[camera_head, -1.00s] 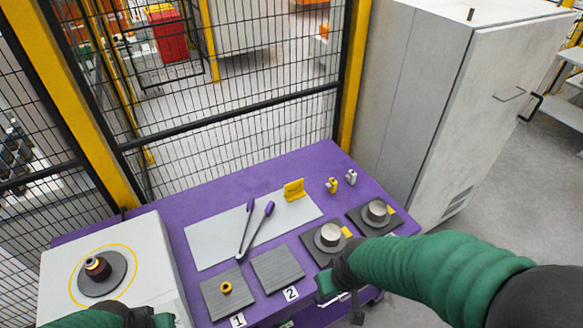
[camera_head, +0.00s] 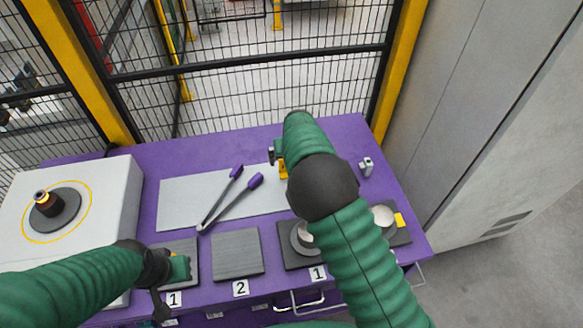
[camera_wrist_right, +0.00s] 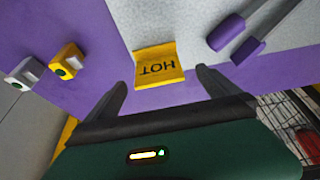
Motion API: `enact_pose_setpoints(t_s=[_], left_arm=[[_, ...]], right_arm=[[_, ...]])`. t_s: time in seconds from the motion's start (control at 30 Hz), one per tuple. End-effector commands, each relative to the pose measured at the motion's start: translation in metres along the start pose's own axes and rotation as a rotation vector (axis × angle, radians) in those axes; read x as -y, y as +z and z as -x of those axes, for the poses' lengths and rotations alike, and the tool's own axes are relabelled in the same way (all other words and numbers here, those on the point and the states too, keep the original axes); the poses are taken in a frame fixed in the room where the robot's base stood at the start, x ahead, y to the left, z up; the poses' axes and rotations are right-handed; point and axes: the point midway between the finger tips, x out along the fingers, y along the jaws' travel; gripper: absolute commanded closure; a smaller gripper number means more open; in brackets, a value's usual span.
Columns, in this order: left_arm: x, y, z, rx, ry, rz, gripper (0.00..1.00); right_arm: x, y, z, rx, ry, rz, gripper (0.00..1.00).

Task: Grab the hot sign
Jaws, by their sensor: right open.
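The yellow hot sign (camera_wrist_right: 158,64) stands in the right wrist view with its lettering upside down, at the edge of a light grey sheet. In the head view only a little of the sign (camera_head: 283,171) shows, the rest hidden by my right arm. My right gripper (camera_wrist_right: 160,80) is open and empty, its two fingers on either side of the sign's near edge; I see no contact. In the head view it is at the sign (camera_head: 276,155), mostly hidden by the arm. My left gripper (camera_head: 179,270) is over the plate marked 1; its jaws are not clear.
Tongs (camera_head: 228,203) with purple tips lie on the grey sheet (camera_head: 180,203), left of the sign. A small grey clip-like piece (camera_head: 366,167) stands to the right; a yellow one (camera_wrist_right: 65,60) is near it. A wire fence rises behind the purple table (camera_head: 200,153).

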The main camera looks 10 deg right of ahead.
Motion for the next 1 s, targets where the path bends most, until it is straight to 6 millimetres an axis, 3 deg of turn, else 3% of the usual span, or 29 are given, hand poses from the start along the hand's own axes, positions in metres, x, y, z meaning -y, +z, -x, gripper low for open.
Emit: enact_pose_setpoints(t_s=[0.43,0.7,1.0], left_arm=[[0.000,-0.001,0.004,0.000,0.000,0.000,1.00],[0.000,-0.001,0.004,0.000,0.000,0.000,1.00],[0.000,-0.001,0.004,0.000,0.000,0.000,1.00]], right_arm=[[-0.006,0.006,-0.067,-0.001,-0.003,-0.003,0.00],[-0.004,0.005,-0.074,-0.003,-0.004,-0.003,0.00],[-0.004,0.005,-0.074,-0.002,-0.004,-0.003,0.38]])
